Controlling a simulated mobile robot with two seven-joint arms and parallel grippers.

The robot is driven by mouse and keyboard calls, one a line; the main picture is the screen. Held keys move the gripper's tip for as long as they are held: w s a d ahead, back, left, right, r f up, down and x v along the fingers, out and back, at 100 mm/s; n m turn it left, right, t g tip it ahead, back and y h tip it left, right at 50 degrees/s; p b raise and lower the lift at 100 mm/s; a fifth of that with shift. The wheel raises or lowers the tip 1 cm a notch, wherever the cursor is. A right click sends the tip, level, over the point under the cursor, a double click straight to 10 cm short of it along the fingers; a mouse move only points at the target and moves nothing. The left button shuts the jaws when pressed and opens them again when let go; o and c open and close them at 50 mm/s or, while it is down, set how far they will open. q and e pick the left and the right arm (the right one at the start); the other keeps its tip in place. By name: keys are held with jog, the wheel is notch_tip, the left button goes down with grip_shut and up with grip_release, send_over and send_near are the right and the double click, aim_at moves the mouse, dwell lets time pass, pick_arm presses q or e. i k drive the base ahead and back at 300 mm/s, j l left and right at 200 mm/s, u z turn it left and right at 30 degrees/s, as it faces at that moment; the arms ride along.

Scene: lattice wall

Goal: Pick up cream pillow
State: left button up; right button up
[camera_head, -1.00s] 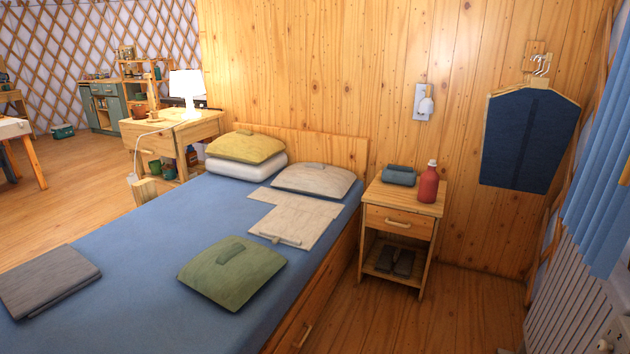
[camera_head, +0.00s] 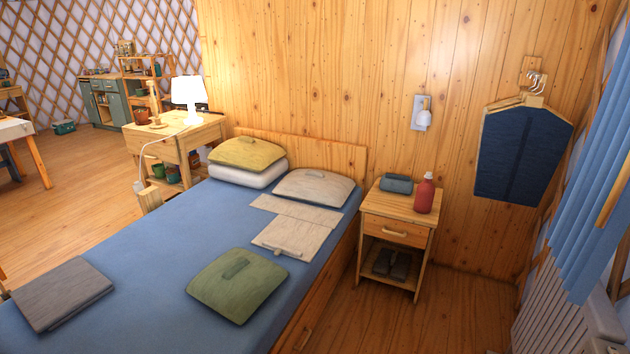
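A green pillow (camera_head: 237,285) lies nearer, towards the bed's right edge. Neither of my grippers is in view.
A nightstand (camera_head: 397,232) with a red bottle (camera_head: 424,193) and a grey-blue folded item (camera_head: 396,183) stands right of the bed. A grey folded cloth (camera_head: 62,293) lies at the bed's near left. The floor (camera_head: 430,310) right of the bed is clear.

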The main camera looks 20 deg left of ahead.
aim_at(316, 186)
jog(key=i+j, duration=0.1)
jog(key=i, duration=0.45)
jog(key=i+j, duration=0.1)
jog(key=i, duration=0.45)
jog(key=j+u, duration=0.05)
